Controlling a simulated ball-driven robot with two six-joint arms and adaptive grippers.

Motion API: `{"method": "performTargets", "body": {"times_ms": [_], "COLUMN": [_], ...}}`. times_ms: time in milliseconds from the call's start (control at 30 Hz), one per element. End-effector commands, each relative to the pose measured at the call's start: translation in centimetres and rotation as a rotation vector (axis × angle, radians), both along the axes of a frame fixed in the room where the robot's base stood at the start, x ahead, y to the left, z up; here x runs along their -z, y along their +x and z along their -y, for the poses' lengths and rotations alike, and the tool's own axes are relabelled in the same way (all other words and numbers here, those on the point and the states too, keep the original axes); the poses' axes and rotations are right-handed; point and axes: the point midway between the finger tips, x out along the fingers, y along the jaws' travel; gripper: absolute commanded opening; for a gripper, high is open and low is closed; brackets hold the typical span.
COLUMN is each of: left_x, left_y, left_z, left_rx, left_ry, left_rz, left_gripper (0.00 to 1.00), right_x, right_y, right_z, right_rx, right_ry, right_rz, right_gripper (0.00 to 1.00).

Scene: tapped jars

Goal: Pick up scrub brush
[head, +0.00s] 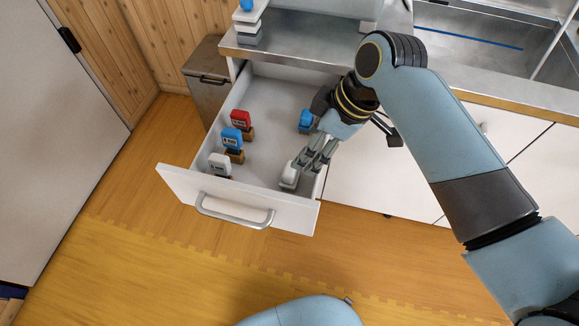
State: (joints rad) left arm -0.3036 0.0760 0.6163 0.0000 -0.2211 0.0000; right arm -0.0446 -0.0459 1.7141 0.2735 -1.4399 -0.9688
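Several small block-shaped items with coloured tops and brown undersides, like scrub brushes, stand in an open drawer: a red one (240,120), a blue one (232,138) and a white one (220,164) along the left side. Another blue one (305,120) is at the right side. A whitish item (289,176) is near the front right corner, partly hidden by my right gripper (306,166). The fingers reach down into the drawer at this item; whether they hold it cannot be told. My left gripper is out of view.
The white drawer (180,183) is pulled out below a metal counter (300,48), its handle (234,211) facing the open floor. A grey bin (207,75) stands left of it. White cabinet doors (375,180) are at the right. The drawer's middle is clear.

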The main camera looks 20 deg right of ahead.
Motion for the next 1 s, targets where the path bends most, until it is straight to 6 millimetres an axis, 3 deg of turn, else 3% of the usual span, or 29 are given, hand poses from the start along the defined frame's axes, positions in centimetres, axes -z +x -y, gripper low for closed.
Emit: {"method": "performTargets", "body": {"times_ms": [700,1000], "left_x": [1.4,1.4], "left_y": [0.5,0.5], "left_z": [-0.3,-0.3], "left_rx": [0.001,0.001], "left_ry": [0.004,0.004], "left_rz": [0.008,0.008], "left_gripper": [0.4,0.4], "right_x": [8.7,9.5], "right_y": [1.8,2.0], "right_z": [-3.6,-3.9], "right_rx": [-0.022,-0.021], "right_ry": [0.003,0.002], "right_rz": [0.002,0.004], "right_gripper": [0.72,0.72]}}
